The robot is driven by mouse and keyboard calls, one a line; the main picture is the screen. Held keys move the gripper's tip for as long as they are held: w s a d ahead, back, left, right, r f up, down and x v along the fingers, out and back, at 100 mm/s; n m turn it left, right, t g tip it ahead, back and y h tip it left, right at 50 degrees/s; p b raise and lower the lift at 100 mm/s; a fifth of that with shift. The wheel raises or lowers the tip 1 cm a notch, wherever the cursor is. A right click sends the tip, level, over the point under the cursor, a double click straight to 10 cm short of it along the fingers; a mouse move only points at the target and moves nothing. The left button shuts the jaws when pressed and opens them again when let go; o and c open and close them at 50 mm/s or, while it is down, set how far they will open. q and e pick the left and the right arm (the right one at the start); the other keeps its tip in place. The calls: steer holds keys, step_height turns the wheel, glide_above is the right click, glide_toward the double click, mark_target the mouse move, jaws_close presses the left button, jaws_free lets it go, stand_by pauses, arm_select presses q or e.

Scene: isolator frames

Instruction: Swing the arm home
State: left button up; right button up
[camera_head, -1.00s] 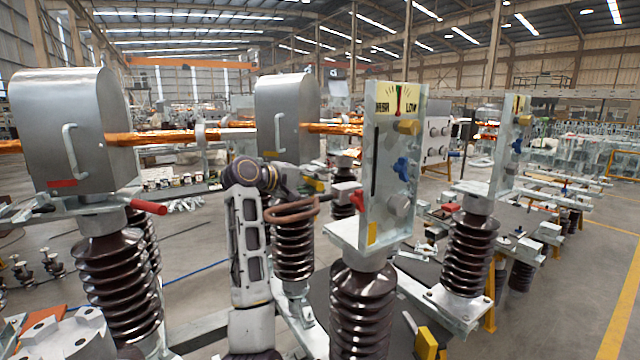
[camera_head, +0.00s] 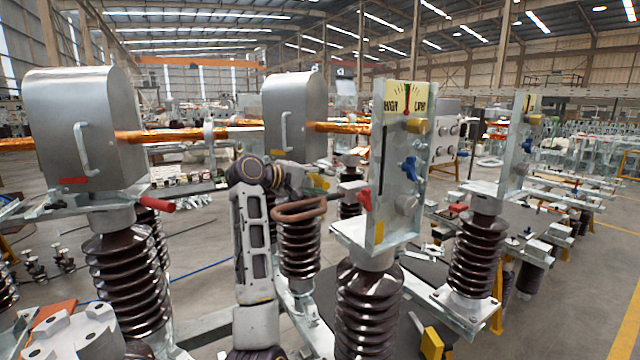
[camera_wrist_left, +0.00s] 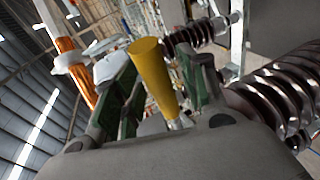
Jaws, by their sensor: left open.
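A copper-coloured bar (camera_head: 165,136) runs between two grey metal housings (camera_head: 82,130) (camera_head: 296,112) on brown ribbed insulators (camera_head: 125,270). A small yellow piece (camera_head: 318,182) shows at the gripper in the head view. My right gripper is not seen.
An upright plate (camera_head: 396,190) with a gauge label, a red knob (camera_head: 364,199) and a blue knob (camera_head: 408,168) stands close right of my left arm. A red-handled lever (camera_head: 157,204) juts out at the left. Open floor lies at the far right.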

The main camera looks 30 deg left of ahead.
arm_select(q)
steer(key=v, duration=1.2)
steer(key=shift+f, duration=0.15)
stand_by(0.4)
